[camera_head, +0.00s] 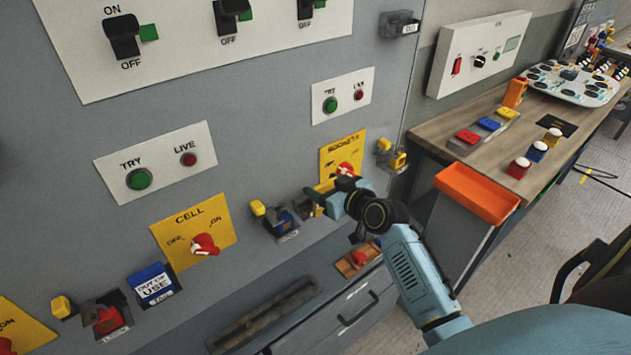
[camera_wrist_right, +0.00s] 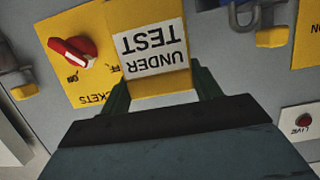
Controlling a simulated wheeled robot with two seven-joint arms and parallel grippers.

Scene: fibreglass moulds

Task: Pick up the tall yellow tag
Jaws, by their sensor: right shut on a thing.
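The tall yellow tag (camera_wrist_right: 152,20) has a white label reading UNDER TEST, upside down in the right wrist view. My right gripper (camera_wrist_right: 162,88) is shut on its near end, one green finger on each side. In the head view my right gripper (camera_head: 316,196) is at the grey panel, below the yellow SOCKETS plate (camera_head: 328,159). Only a small yellow part of the tag (camera_head: 323,187) shows there. Whether the tag touches the panel cannot be told. My left gripper is not in view.
A blue OUT OF USE tag (camera_head: 153,284) hangs at the lower left, near the yellow CELL plate (camera_head: 188,222) with its red knob. A dark blue holder (camera_head: 284,223) is just left of the gripper. An orange tray (camera_head: 476,193) and wooden bench (camera_head: 440,134) stand right.

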